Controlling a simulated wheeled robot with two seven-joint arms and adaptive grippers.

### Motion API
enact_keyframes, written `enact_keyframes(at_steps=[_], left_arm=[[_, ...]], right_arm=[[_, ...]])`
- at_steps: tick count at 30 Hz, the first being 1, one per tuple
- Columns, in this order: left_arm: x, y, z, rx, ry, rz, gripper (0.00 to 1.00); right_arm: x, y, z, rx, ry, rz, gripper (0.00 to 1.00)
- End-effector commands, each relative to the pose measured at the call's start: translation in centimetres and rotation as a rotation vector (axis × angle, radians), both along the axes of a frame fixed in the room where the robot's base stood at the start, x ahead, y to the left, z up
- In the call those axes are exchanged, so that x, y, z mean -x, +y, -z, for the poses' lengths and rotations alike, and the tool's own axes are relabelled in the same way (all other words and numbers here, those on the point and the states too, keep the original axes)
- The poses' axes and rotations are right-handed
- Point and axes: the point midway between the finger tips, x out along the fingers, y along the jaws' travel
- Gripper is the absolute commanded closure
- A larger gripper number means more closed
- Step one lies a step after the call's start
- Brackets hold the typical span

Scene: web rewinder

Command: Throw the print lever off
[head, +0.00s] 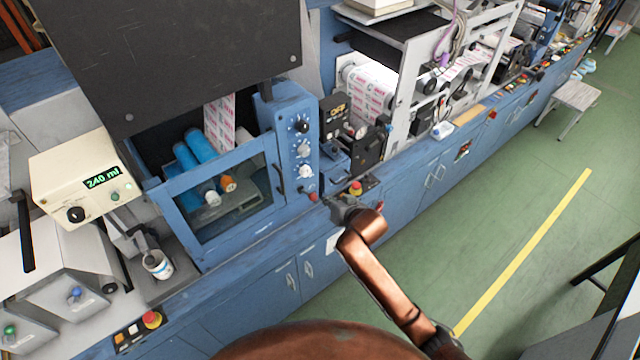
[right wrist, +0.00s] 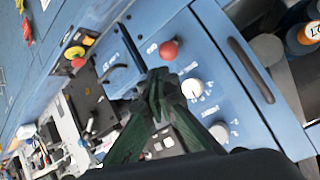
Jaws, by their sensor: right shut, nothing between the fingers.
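A red ball knob (head: 313,197) sits at the foot of the blue control panel, and it shows large in the right wrist view (right wrist: 169,50). I cannot tell for sure whether it is the print lever. A small blue box with a dark handle (head: 335,152) stands right of the panel. My right gripper (head: 334,203) is by the machine's front ledge, close to the red knob. In the right wrist view its fingertips (right wrist: 160,78) are together and empty, just below the red knob in the picture. My left gripper is not in view.
The blue panel (head: 301,140) carries several dials. A black unit (head: 336,112) beside it reads OFF. A red-and-yellow emergency button (head: 355,188) is on the ledge right of the gripper. A windowed door (head: 222,190) is left. Green floor (head: 480,230) is open at right.

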Motion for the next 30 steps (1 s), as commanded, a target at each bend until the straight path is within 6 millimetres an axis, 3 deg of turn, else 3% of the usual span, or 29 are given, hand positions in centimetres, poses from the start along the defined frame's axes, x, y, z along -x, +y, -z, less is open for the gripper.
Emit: enact_keyframes(at_steps=[1,4,15,20,30], left_arm=[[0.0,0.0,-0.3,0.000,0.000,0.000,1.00],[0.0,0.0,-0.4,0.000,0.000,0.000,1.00],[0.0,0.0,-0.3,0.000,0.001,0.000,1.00],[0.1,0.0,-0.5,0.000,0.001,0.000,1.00],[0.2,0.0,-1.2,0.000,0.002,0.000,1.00]], right_arm=[[0.2,0.5,-1.4,-0.006,-0.009,-0.006,1.00],[0.4,1.1,-2.6,-0.012,-0.017,-0.013,1.00],[0.3,1.4,-2.7,-0.013,-0.018,-0.016,1.00],[-0.7,1.8,-2.0,-0.013,-0.016,-0.014,1.00],[-5.1,3.7,1.2,-0.012,-0.016,-0.013,1.00]])
